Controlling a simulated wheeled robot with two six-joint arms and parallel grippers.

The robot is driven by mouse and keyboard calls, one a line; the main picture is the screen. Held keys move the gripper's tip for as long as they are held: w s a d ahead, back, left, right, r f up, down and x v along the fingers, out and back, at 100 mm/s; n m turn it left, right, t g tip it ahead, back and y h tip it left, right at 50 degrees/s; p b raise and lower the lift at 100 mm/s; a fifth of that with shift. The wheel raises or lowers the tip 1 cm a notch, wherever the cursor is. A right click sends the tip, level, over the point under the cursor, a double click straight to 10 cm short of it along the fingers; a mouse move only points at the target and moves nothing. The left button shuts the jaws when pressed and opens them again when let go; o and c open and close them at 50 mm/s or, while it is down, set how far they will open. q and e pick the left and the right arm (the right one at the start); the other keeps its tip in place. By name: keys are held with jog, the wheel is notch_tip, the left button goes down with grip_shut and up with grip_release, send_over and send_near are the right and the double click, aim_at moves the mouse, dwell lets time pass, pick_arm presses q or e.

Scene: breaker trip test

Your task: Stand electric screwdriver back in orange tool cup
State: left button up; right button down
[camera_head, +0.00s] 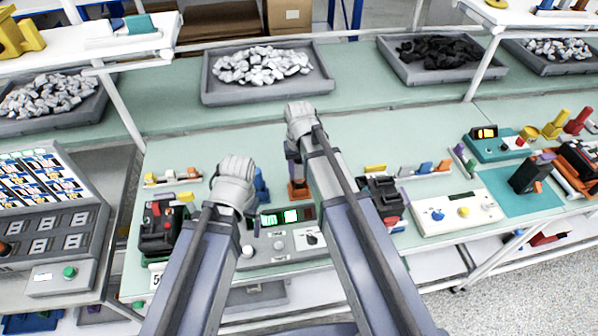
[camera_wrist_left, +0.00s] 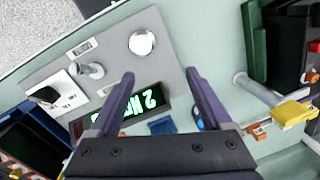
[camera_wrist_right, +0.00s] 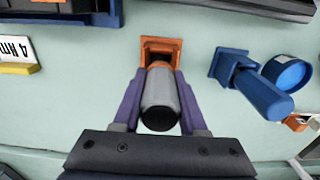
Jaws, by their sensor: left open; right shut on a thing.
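The electric screwdriver (camera_wrist_right: 160,98), a grey body with a dark end and orange near its front, is held between the fingers of my right gripper (camera_wrist_right: 160,78). The orange tool cup (camera_wrist_right: 160,42) is directly beyond it in the right wrist view, its dark opening partly hidden by the screwdriver. I cannot tell whether the tip is inside the cup. In the head view the orange cup (camera_head: 299,190) stands on the bench below my right gripper. My left gripper (camera_wrist_left: 160,76) is open and empty above the grey tester panel (camera_wrist_left: 183,88).
Beside the orange cup stands a blue holder (camera_wrist_right: 226,66) with a blue-handled tool (camera_wrist_right: 262,95), and a round blue piece (camera_wrist_right: 290,74) lies close by. A lit green display (camera_head: 290,216) is on the tester. The bench behind, before the grey trays (camera_head: 268,95), is clear.

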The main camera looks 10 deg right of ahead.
aim_at(299, 161)
pick_arm(q)
jog(key=shift+f+b, duration=0.4)
jog(key=shift+f, duration=0.1)
pick_arm(e)
jog(key=shift+f, duration=0.45)
pick_arm(q)
jog(key=shift+r, duration=0.1)
pick_arm(e)
jog(key=shift+c, duration=1.9)
grip_release()
jog(key=shift+r, duration=0.15)
notch_tip(299, 161, up, 8)
jog(key=p, duration=0.8)
pick_arm(q)
notch_tip(299, 161, up, 8)
pick_arm(e)
jog(key=shift+f, duration=0.2)
